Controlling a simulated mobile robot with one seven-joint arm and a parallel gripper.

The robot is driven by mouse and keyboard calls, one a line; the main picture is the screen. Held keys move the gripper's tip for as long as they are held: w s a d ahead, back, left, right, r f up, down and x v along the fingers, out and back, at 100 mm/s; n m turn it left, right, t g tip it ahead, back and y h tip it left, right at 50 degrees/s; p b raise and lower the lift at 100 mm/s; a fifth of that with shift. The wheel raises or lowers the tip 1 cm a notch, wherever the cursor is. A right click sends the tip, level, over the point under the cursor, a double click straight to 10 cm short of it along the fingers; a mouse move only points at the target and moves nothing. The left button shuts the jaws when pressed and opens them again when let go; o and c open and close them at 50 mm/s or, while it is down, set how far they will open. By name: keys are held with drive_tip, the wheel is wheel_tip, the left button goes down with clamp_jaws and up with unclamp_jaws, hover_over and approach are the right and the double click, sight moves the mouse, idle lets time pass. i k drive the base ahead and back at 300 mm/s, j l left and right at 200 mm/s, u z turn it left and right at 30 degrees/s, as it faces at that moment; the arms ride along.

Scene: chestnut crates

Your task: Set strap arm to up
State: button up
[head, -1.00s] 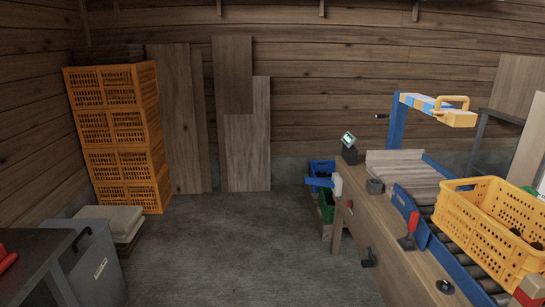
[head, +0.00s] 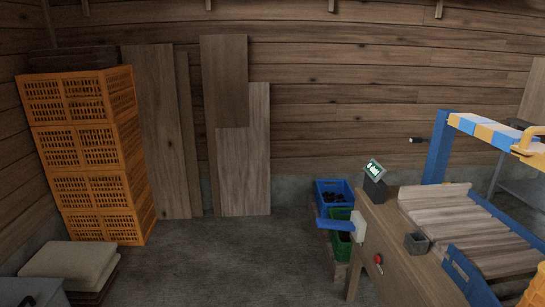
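What looks like the strap arm (head: 485,131) is a beam striped blue, white and orange, on a blue post (head: 438,148) at the right. It reaches out from the top of the post over the roller bench, sloping slightly down to the right in the picture. An orange part, likely its handle (head: 532,147), is cut off by the right edge. My gripper is not in view.
Orange crates (head: 85,155) are stacked left. Middle floor is clear.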

sight(525, 145)
drive_tip(key=i, duration=0.6)
drive_tip(key=i+z, duration=0.15)
drive_tip(key=i, duration=0.5)
drive_tip(key=i+j+z, duration=0.4)
drive_tip(key=i, duration=0.3)
drive_tip(key=i+j+z, duration=0.45)
drive_tip(key=i, duration=0.2)
